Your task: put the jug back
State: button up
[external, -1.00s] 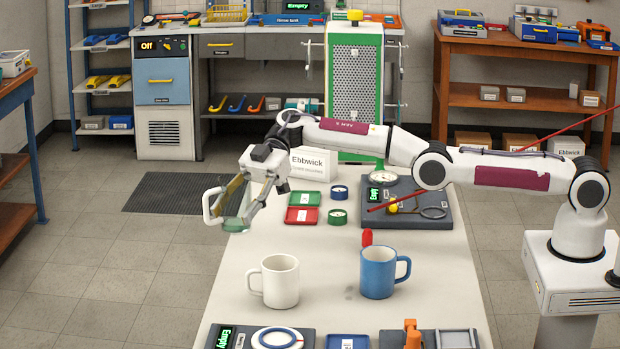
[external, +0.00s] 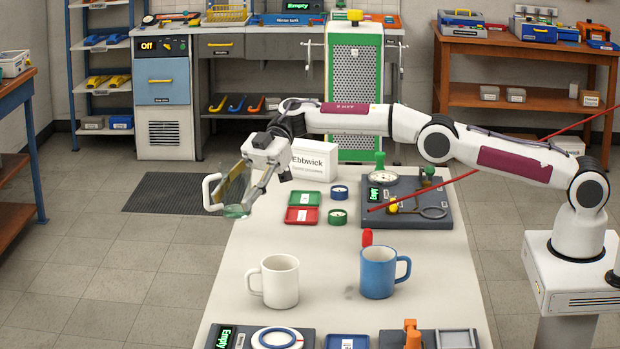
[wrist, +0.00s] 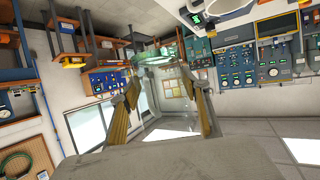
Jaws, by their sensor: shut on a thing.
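The jug (external: 236,211) is clear glass with a white handle on its left side. My gripper (external: 241,186) is shut on it and holds it at the left edge of the pale table. Whether the jug clears the tabletop is hard to tell. In the wrist view my fingers with yellow-brown pads (wrist: 166,98) stand on both sides of the see-through jug, whose greenish glass end (wrist: 160,57) shows beyond them.
A white mug (external: 280,283) and a blue mug (external: 378,272) stand on the table (external: 300,245). Green (external: 307,198) and red (external: 301,215) trays and a white Ebbwick box (external: 313,160) are right of the jug. A device with a gauge (external: 410,203) stands further right.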

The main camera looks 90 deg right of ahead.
jog(key=s+d+r+m+t+h, duration=0.1)
jog(key=s+d+r+m+t, duration=0.2)
jog(key=d, duration=0.7)
jog(key=s+d+f+h, duration=0.1)
jog(key=s+d+f, duration=0.2)
jog(key=s+f, duration=0.5)
jog(key=shift+s+d, duration=0.3)
jog(key=shift+s, duration=0.5)
jog(key=shift+f, duration=0.15)
jog(key=shift+f, duration=3.05)
jog(key=shift+f, duration=1.85)
